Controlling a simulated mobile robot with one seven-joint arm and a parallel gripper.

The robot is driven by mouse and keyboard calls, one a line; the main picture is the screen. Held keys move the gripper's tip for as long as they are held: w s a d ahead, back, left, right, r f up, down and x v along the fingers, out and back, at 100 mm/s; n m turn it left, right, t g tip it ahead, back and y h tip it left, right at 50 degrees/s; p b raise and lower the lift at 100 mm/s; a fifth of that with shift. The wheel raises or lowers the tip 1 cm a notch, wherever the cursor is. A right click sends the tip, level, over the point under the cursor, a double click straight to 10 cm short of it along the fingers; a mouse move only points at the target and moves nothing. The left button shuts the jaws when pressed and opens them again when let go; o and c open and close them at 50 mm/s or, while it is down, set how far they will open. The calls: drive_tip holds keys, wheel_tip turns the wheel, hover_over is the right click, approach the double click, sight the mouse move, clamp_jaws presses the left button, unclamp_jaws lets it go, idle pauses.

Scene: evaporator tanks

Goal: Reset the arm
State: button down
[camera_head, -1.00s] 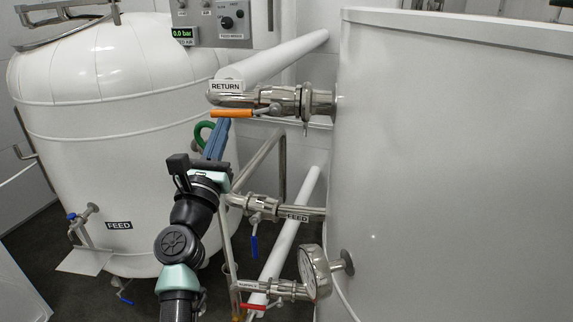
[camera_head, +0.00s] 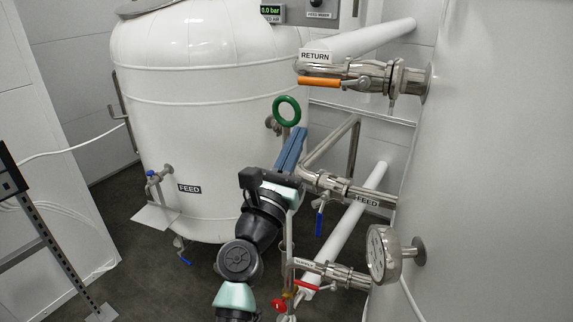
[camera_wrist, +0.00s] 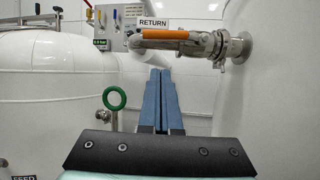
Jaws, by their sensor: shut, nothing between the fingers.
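My arm reaches up from the bottom in the head view, in front of the piping between the two tanks. My gripper (camera_head: 298,139) has blue fingers that lie together with nothing between them. It points away and upward, apart from the RETURN valve (camera_head: 318,82) with its orange handle. In the wrist view the shut fingers (camera_wrist: 160,73) stand in the middle, below the orange RETURN handle (camera_wrist: 165,33). The green handwheel (camera_head: 286,110) is just left of the fingers; it also shows in the wrist view (camera_wrist: 114,98).
A white FEED tank (camera_head: 205,110) stands at left and a large white tank wall (camera_head: 490,170) at right. A blue-handled FEED valve (camera_head: 320,222), a gauge (camera_head: 378,253) and a red-handled valve (camera_head: 307,285) are close to my arm. A dark metal frame (camera_head: 45,240) stands far left.

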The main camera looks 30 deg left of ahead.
drive_tip(key=shift+a+v, duration=0.25)
drive_tip(key=shift+v, duration=2.05)
drive_tip(key=s+d+r+n+t+y, duration=0.1)
drive_tip(key=s+d+r+n+y, duration=0.2)
drive_tip(key=r+n, duration=0.45)
drive_tip(key=s+d+r+n+t+y+b, duration=0.1)
drive_tip(key=s+d+r+n+y, duration=0.1)
drive_tip(key=d+r+n, duration=0.4)
drive_tip(key=s+d+r+n+t+y, duration=0.2)
drive_tip(key=s+r+n, duration=0.1)
drive_tip(key=r+n, duration=0.6)
drive_tip(key=s+d+r+n+h, duration=0.2)
drive_tip(key=s+d+n+h, duration=0.1)
drive_tip(key=d+n+h, duration=0.2)
drive_tip(key=s+d+r+n+h+b, duration=0.1)
drive_tip(key=s+d+r+n+h, duration=0.2)
drive_tip(key=d+n, duration=0.4)
drive_tip(key=shift+s+d+t+h, duration=0.4)
drive_tip(key=shift+s+d+h, duration=0.4)
drive_tip(key=shift+d+h, duration=0.1)
drive_tip(key=shift+n, duration=0.25)
